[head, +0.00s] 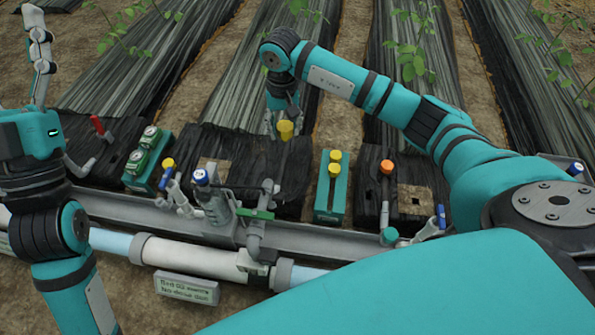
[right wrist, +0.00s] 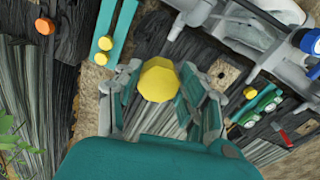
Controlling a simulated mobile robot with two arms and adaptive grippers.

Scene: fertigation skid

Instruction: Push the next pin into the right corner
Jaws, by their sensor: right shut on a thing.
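My right gripper (head: 275,126) is shut on a yellow-headed pin (head: 285,129), above the black film near the middle. In the right wrist view the pin's faceted yellow head (right wrist: 158,80) sits between the fingers; its lower part is hidden. Two more yellow-headed pins (head: 335,156) stand in a teal block (head: 328,208) to the right of the gripper. They also show in the right wrist view (right wrist: 105,43). The black film (head: 255,158) lies dark and wrinkled below the gripper. Which spot is the right corner is unclear. My left gripper (head: 41,50) points up at the far left, its fingers not clear.
An orange-topped handle (head: 386,167) stands right of the teal block.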

